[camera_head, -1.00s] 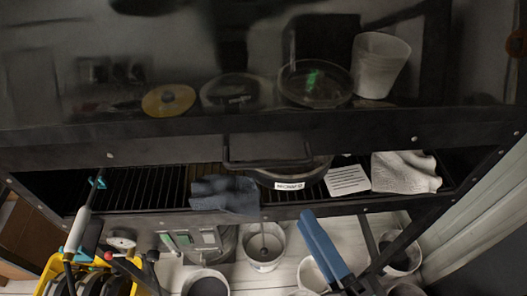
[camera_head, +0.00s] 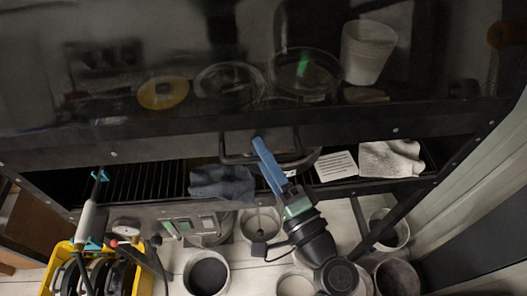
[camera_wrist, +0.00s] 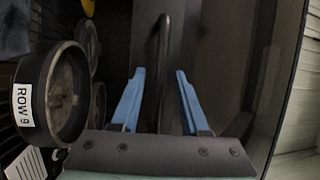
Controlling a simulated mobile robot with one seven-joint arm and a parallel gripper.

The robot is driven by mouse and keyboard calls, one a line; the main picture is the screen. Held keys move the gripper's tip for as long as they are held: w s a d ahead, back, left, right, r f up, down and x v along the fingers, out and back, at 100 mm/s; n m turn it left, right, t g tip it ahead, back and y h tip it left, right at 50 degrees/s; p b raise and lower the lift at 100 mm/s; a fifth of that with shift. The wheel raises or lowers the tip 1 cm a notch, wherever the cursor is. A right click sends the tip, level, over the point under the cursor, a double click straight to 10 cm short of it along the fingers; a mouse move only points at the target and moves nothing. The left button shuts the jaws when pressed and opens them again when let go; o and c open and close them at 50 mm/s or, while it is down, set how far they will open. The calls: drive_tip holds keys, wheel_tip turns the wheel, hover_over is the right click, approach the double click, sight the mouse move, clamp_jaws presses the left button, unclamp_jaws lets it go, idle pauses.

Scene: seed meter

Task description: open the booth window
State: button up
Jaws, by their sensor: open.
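The booth window (camera_head: 120,60) is a dark glass pane with a black lower frame, spanning the upper part of the head view. Its dark bar handle (camera_head: 228,158) is on the lower frame near the middle. A gap below the frame shows the slatted booth floor. My gripper (camera_head: 257,141) has blue fingers and reaches up to the handle, hiding part of it. In the wrist view, my gripper (camera_wrist: 160,73) is open, and the handle bar (camera_wrist: 164,45) runs between the two fingers, with space on either side. I cannot tell whether a finger touches it.
A grey cloth (camera_head: 222,183), a lined card (camera_head: 336,166) and a white cloth (camera_head: 392,158) lie along the booth's front. A round dish labelled ROW 9 (camera_wrist: 52,95) is beside the fingers. Buckets (camera_head: 207,275) and a yellow crate (camera_head: 52,264) stand below.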

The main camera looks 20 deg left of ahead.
clamp_jaws()
idle(1.4)
